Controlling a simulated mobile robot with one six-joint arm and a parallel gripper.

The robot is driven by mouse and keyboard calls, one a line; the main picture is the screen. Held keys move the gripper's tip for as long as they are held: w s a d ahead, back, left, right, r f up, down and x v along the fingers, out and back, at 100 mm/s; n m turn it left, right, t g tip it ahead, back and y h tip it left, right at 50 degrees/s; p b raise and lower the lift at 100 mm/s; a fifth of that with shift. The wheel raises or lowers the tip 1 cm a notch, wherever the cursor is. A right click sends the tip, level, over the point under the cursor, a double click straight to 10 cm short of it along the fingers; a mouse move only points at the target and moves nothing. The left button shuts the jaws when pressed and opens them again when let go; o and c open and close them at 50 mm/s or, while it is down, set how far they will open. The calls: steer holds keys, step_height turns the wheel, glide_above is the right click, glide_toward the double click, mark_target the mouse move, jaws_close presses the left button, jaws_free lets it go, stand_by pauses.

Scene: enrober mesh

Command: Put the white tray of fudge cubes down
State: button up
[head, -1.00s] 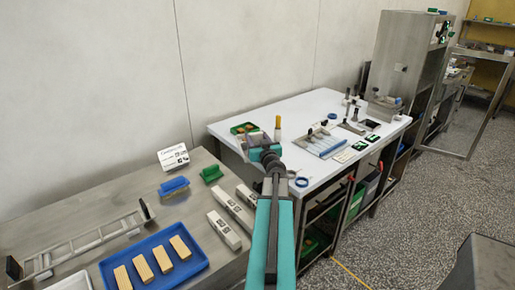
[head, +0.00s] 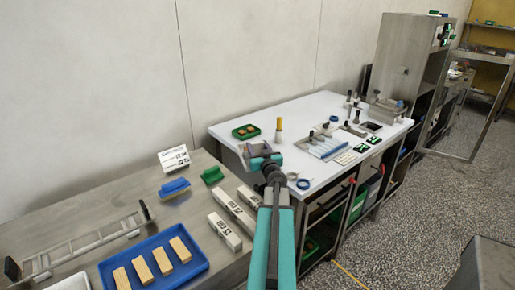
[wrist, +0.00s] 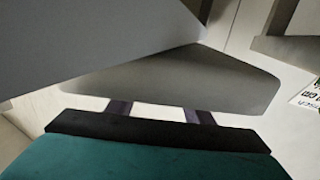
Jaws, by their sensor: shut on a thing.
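My gripper (head: 262,153) is in the middle of the head view, by the near left corner of the white table (head: 300,112). It is shut on the white tray (head: 244,153), of which only a small pale part shows beside the jaws. In the wrist view the two dark fingers (wrist: 161,110) meet a broad grey face, which seems to be the tray (wrist: 170,80). The fudge cubes cannot be made out clearly. I cannot tell whether the tray touches the table.
A green tray with brown pieces (head: 245,131) and a yellow-topped bottle (head: 279,129) stand behind my gripper. A blue tape ring (head: 303,184) lies to the right. The steel bench (head: 110,200) at left holds a blue tray (head: 196,248), brushes and white boxes.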

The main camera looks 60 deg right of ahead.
steer(key=shift+f, duration=0.1)
steer(key=o, duration=1.3)
steer(key=shift+p+v, duration=1.15)
steer(key=shift+v, duration=2.45)
steer(key=shift+s+a, duration=0.1)
steer(key=shift+s, duration=0.1)
